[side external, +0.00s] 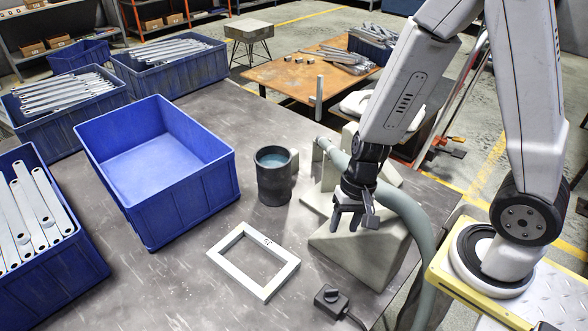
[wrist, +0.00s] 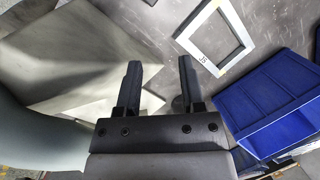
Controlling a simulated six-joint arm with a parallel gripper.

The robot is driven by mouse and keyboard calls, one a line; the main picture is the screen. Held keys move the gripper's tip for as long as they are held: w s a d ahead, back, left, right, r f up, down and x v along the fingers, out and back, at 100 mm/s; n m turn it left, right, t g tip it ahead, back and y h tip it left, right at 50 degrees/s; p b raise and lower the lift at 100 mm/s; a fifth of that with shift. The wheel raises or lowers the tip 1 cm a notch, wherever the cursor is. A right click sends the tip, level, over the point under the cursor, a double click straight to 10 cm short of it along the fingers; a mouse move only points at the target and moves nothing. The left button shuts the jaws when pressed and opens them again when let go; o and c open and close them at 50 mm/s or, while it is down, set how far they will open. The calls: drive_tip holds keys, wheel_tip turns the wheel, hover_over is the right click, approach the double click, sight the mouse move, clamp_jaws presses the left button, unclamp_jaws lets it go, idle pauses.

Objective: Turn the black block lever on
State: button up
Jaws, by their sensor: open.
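The black block lever (side external: 329,298) is a small dark block with a raised knob or lever on top. It lies near the front edge of the dark table in the side external view, with a black cable running from it. I cannot tell which way its lever is set. My gripper (side external: 347,224) hangs above a grey sloped block, behind and slightly right of the lever block, and apart from it. In the wrist view my gripper (wrist: 159,64) has its two black fingers spread with nothing between them. The lever block is not clearly seen in the wrist view.
A grey sloped block (side external: 345,255) and a thick grey-green hose (side external: 413,222) stand close to my gripper. A white rectangular frame (side external: 229,280) lies left of the lever block. Behind are a dark cup (side external: 273,187) and an empty blue bin (side external: 180,205).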

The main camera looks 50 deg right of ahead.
drive_tip(key=w+d+r+n+t+h, duration=0.2)
drive_tip(key=d+r+n+h, duration=0.1)
drive_tip(key=r+n, duration=0.4)
drive_tip(key=shift+d+r+t, duration=0.3)
drive_tip(key=shift+d+r, duration=0.2)
drive_tip(key=shift+d, duration=0.1)
drive_tip(key=shift+w, duration=0.1)
idle(0.3)
